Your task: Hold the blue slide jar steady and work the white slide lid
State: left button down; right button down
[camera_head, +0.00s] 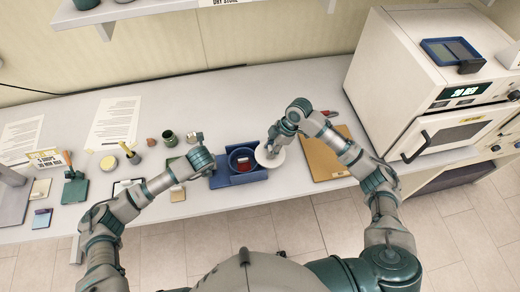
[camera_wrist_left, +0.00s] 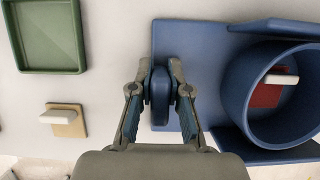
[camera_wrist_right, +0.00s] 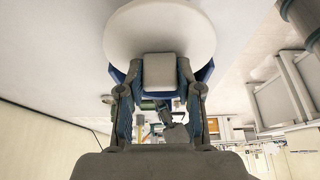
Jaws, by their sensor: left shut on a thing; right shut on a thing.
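The blue slide jar (camera_head: 241,153) is a round open cup on a blue base (camera_head: 236,181). In the left wrist view the jar (camera_wrist_left: 233,92) holds a red piece (camera_wrist_left: 265,95) with a pale grip. My left gripper (camera_wrist_left: 160,95) is shut on a blue upright handle at the base's left side; in the head view it (camera_head: 209,168) is left of the jar. My right gripper (camera_head: 273,149) is shut on the knob of the white slide lid (camera_head: 268,161), just right of the jar, whose mouth is mostly uncovered. The lid (camera_wrist_right: 160,30) and its knob (camera_wrist_right: 160,73) show in the right wrist view.
A brown board (camera_head: 328,160) lies right of the lid, near a white oven (camera_head: 425,90). A green tray (camera_wrist_left: 48,35) and a tan pad with a pale grip (camera_wrist_left: 66,120) lie left of the base. Small jars (camera_head: 169,138) and papers (camera_head: 115,121) stand or lie farther left.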

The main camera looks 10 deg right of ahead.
pick_arm(q)
jog(key=shift+a, duration=0.1)
pick_arm(e)
jog(key=c, duration=0.8)
grip_release()
jog(key=shift+a, duration=0.15)
jog(key=shift+o, duration=0.2)
jog(key=v, duration=1.1)
jog(key=shift+r, duration=0.4)
pick_arm(q)
jog(key=c, duration=1)
grip_release()
jog(key=shift+c, duration=0.2)
